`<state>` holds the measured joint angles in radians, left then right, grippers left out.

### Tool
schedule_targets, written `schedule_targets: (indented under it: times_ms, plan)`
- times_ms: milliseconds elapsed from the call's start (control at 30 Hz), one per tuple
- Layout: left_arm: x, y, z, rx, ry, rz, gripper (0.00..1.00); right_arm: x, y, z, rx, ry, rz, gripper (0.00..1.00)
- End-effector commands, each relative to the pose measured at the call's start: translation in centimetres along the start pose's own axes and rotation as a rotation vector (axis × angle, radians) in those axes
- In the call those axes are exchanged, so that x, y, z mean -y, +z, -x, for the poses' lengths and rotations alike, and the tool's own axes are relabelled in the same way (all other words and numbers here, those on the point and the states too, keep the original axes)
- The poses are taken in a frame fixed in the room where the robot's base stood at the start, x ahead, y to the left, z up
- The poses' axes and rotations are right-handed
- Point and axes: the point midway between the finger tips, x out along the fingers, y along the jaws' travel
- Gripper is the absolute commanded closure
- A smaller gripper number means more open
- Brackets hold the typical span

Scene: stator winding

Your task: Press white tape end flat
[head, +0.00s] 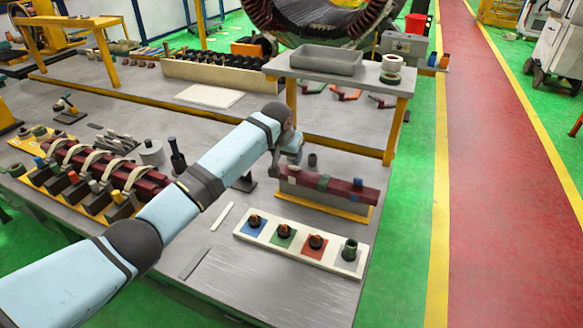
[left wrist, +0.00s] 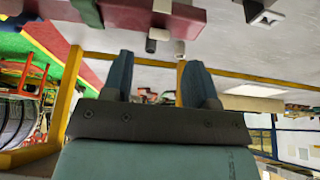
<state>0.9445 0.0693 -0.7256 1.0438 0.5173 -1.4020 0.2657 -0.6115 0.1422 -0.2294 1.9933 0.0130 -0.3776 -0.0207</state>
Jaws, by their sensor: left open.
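A maroon bar (head: 335,187) with green and blue bands lies on a low yellow-edged stand (head: 330,207) at the table's right side. The bar also shows at the top of the left wrist view (left wrist: 150,15). A small pale patch (left wrist: 160,34) shows at the bar's edge there; I cannot tell whether it is the white tape end. My left gripper (left wrist: 158,80) has its two blue fingers apart with nothing between them. In the head view the left gripper (head: 291,150) is just behind the bar's left end, partly hidden by its wrist. My right gripper is not in view.
A white tray (head: 300,245) with coloured squares lies in front of the stand. A raised shelf (head: 340,75) behind holds a grey tray and tape rolls (head: 393,64). A small dark cylinder (head: 312,160) stands beside the gripper. A coil rack (head: 105,175) is at left.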

Motion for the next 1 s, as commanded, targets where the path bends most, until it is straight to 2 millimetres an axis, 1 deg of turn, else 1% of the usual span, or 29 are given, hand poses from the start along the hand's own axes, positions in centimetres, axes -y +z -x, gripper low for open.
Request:
schedule_targets:
  times_ms: [33,200,333,500,800,833,867,900,967,1000]
  plan:
    - [0.0,0.0,-1.1,0.004,-0.001,0.001,0.47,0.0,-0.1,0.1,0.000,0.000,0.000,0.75]
    - [0.0,0.0,-4.6,0.002,-0.001,0.001,0.47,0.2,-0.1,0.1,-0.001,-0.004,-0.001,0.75]
    - [-0.1,0.0,-6.4,0.001,-0.001,0.000,0.47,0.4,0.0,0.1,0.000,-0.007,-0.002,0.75]
    - [0.0,-0.1,-7.5,-0.001,-0.001,0.000,0.47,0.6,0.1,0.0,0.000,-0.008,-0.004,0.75]
    - [0.0,-0.1,-7.7,-0.002,0.000,-0.001,0.47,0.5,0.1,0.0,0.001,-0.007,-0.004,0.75]
    - [0.0,-0.1,-7.7,-0.002,0.000,-0.001,0.51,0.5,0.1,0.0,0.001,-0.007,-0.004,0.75]
    - [0.0,-0.1,-7.7,-0.002,0.000,0.000,0.58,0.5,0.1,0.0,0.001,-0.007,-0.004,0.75]
    - [0.0,-0.1,-7.7,-0.002,0.000,0.000,0.68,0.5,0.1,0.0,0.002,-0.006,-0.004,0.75]
    - [0.0,-0.1,-7.7,-0.002,0.000,0.000,0.81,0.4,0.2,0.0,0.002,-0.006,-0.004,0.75]
    - [0.0,0.0,-7.7,-0.002,0.000,0.000,0.90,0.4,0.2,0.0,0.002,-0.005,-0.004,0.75]
